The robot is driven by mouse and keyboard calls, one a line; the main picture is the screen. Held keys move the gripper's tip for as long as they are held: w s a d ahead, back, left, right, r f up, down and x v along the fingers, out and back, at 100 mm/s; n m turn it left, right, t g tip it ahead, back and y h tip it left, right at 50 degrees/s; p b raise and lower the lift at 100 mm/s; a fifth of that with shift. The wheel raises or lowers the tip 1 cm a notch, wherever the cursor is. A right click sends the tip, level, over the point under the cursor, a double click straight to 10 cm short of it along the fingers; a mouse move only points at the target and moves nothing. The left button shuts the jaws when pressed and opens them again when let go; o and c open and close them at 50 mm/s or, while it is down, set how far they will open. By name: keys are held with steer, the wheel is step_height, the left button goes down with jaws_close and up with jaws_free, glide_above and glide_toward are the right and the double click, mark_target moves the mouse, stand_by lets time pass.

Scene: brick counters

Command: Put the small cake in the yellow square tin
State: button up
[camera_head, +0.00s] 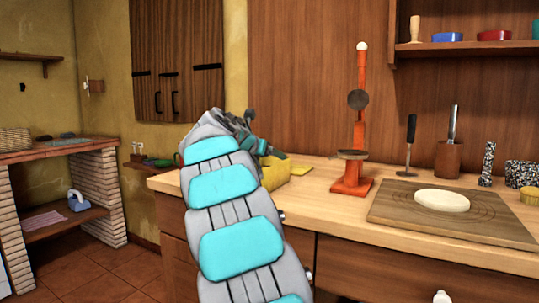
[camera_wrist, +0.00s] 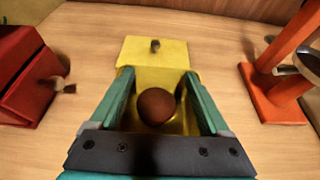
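The yellow square tin (camera_head: 274,177) stands on the counter at the end of my arm in the head view, partly hidden by it. In the wrist view the tin's yellow panel (camera_wrist: 140,50), with a dark knob, shows at the far side. A small round brown cake (camera_wrist: 157,106) lies between my fingers in the wrist view, seemingly inside the tin. My gripper (camera_wrist: 160,74) is over the tin. In the head view my gripper (camera_head: 262,150) is partly hidden by my arm.
An orange stand (camera_wrist: 275,90) is close on the right of the tin; it also shows in the head view (camera_head: 351,186). A red box (camera_wrist: 22,75) is close on the left. A board (camera_head: 400,205) with a pale round slab (camera_head: 441,200) lies farther right.

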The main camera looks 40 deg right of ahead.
steer(key=shift+o, duration=1.3)
steer(key=shift+w+r+b, duration=0.1)
steer(key=shift+r+b, duration=0.3)
steer(key=shift+r, duration=0.1)
steer(key=v, duration=1.2)
steer(key=shift+p, duration=0.3)
